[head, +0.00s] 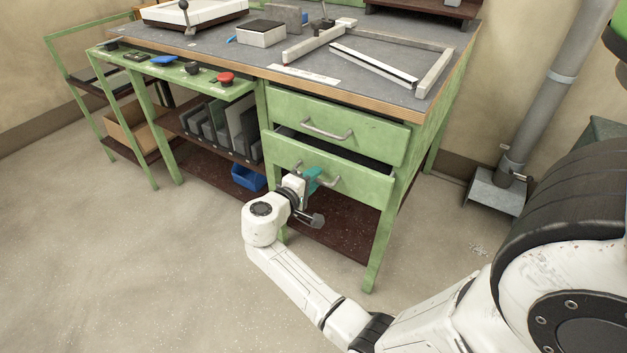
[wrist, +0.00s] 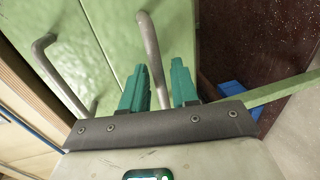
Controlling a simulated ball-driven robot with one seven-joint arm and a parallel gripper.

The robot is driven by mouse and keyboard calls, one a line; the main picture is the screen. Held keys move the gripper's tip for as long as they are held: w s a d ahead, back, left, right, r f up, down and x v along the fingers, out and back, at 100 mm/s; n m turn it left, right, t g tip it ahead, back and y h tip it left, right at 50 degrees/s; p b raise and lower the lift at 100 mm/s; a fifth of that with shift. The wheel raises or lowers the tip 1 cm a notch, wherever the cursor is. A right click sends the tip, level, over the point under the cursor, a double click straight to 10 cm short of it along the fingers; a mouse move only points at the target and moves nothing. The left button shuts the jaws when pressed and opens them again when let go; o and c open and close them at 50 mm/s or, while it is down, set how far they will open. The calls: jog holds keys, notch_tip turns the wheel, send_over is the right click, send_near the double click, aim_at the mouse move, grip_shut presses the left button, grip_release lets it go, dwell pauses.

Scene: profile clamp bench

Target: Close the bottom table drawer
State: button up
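The bottom drawer (head: 355,179) has a green front and stands partly pulled out, with a dark opening above it. Its grey bar handle (head: 333,183) is partly covered by my gripper (head: 312,180), which is at the drawer front. In the wrist view, the teal fingers of my gripper (wrist: 160,88) are apart.
The top drawer (head: 338,120) above looks shut, and its handle (head: 326,131) sticks out. The green table's right front leg (head: 376,250) stands beside the drawers. A blue bin (head: 248,178) sits on the lower shelf. The floor in front is clear.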

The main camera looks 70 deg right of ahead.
jog(key=shift+d, duration=0.25)
grip_shut()
jog(key=shift+f, duration=0.1)
dwell(0.3)
